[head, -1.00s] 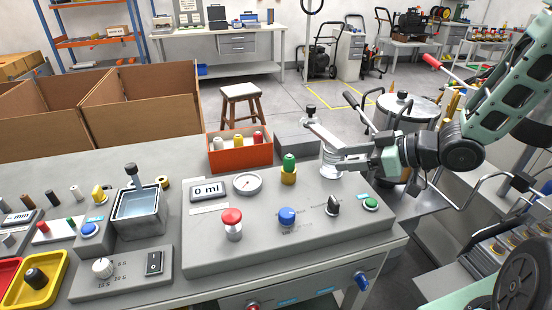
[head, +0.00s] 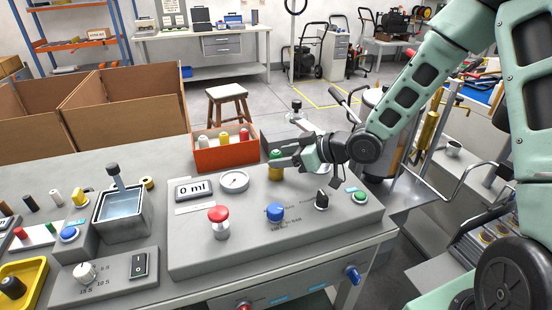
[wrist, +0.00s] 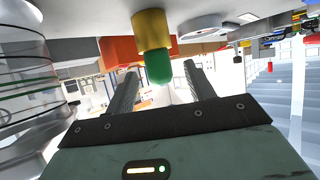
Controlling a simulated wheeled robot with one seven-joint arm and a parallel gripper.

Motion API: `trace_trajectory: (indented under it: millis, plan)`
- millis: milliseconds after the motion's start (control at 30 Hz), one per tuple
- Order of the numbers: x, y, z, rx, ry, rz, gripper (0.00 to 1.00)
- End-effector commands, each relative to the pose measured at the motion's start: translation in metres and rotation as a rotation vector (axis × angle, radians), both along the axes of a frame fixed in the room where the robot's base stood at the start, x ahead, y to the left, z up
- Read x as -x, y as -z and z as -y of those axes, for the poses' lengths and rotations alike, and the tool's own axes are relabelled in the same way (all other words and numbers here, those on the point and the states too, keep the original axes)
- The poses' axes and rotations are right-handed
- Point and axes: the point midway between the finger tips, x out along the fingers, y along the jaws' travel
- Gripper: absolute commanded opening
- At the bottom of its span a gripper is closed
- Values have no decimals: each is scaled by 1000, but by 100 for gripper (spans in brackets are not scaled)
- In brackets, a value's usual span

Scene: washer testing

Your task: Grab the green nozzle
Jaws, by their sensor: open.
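The green nozzle (head: 275,155) stands upright on a brass-coloured base on the grey test panel (head: 190,255). In the wrist view, which looks upside down, the green nozzle (wrist: 159,66) points down from its brass base (wrist: 152,30). My gripper (head: 272,164) reaches in from the right at the nozzle's height and partly covers it in the head view. In the wrist view my gripper (wrist: 160,70) is open, with the green tip showing between its two fingertips. I see no finger closed on it, and the exact depth is hard to tell.
An orange box (head: 212,158) with white, yellow and red nozzles stands just behind. A round gauge (head: 234,181), a red button (head: 219,215) and a blue knob (head: 275,211) are on the panel. A metal post (head: 297,106) with an arm stands behind my gripper.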

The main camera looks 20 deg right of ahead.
Motion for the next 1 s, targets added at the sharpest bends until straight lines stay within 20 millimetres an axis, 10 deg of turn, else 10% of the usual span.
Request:
trace_trajectory:
  millis: [467, 667, 1000]
  plan:
    - [-18, 11, -18, 0, 0, 0, 54]
    - [-18, 11, -18, 0, 0, 0, 5]
    - [-19, 5, -17, 0, 0, 2, 5]
